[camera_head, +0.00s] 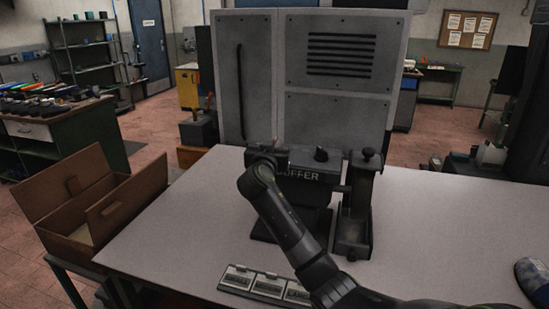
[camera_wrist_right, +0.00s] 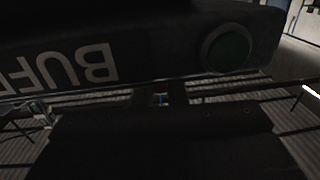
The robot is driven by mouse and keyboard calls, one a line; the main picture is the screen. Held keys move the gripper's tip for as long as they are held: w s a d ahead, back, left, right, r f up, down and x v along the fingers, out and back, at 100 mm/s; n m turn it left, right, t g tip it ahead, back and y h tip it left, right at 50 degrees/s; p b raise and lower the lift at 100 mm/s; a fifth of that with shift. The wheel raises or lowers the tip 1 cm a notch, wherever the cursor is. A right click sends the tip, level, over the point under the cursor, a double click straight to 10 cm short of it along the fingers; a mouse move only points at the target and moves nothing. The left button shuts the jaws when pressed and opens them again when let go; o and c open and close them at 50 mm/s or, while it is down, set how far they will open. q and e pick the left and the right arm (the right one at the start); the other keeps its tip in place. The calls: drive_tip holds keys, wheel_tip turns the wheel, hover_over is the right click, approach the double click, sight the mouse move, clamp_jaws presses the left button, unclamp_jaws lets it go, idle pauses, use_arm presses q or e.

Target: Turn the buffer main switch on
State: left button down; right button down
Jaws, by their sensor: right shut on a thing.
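The dark buffer (camera_head: 330,172) stands on the table, with BUFFER lettering on its front. In the right wrist view the buffer's front (camera_wrist_right: 150,45) shows upside down, with a dark green round piece (camera_wrist_right: 227,50) beside the lettering. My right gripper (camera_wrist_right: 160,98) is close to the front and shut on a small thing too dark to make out. I cannot tell which part is the main switch. My left gripper is out of view.
A labelled panel (camera_head: 266,285) lies at the table's front edge. An open brown box (camera_head: 100,205) stands at the left. A large grey cabinet (camera_head: 310,75) is behind the buffer. The table (camera_head: 440,235) is clear to the right, except a blue-grey item (camera_head: 533,280) at the edge.

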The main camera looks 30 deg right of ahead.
drive_tip(key=shift+a+f+m+g+h+b, duration=0.1)
drive_tip(key=shift+m+g+h+b, duration=0.3)
drive_tip(key=shift+g+b, duration=0.15)
drive_tip(key=c, duration=1.5)
unclamp_jaws()
drive_tip(key=shift+o, duration=0.2)
drive_tip(key=shift+s+a, duration=0.25)
drive_tip(key=shift+a, duration=0.1)
drive_tip(key=b+v, duration=0.6)
drive_tip(key=v, duration=1)
drive_tip(key=shift+a, duration=0.2)
drive_tip(key=shift+s, duration=0.15)
